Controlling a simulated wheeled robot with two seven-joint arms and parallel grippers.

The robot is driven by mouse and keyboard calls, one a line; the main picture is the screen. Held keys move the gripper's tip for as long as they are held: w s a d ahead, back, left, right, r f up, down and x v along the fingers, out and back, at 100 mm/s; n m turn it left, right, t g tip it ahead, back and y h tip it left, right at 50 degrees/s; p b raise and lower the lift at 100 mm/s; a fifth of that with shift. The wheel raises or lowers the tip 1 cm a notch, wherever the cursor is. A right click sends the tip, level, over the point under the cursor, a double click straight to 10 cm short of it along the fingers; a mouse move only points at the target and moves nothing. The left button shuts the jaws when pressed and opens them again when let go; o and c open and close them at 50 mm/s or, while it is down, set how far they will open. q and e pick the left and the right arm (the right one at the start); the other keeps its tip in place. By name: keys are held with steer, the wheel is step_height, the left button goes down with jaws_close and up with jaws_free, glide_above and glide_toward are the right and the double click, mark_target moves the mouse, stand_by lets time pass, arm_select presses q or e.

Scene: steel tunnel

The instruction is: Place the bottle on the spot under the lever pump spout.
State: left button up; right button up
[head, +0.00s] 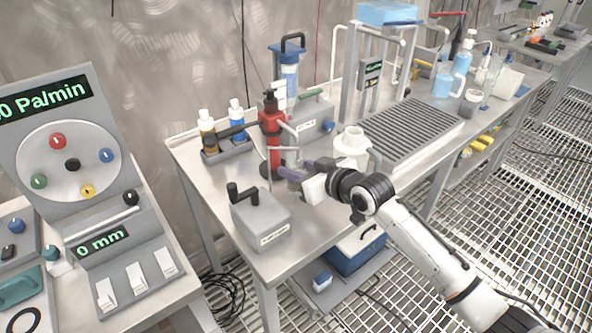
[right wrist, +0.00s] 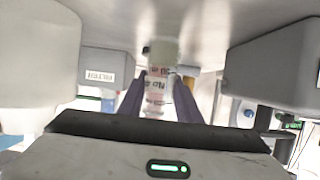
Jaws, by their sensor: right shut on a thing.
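The lever pump (head: 272,128) is a red column with a black top and a long black lever reaching left, on the steel bench. A thin pale spout shows on its right side. My right gripper (head: 290,173) reaches in from the right, its purple fingers low beside the pump's foot. In the right wrist view its fingers (right wrist: 158,103) are shut on the bottle (right wrist: 158,85), which has a white label with red and dark print. The bottle is close to the bench surface; I cannot tell whether it touches. The spot under the spout is not clearly visible. My left gripper is out of view.
A grey box with a black crank (head: 261,217) stands at the front left of the bench. A white jug (head: 351,149) stands just behind my right gripper. A ribbed grey tray (head: 412,131) lies to the right. Two small bottles stand in a rack (head: 228,149) at the left.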

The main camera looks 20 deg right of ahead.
steer(key=shift+f, duration=0.2)
steer(key=o, duration=1.1)
steer(key=shift+d, duration=0.1)
steer(key=v, duration=1.2)
steer(key=shift+p, duration=0.35)
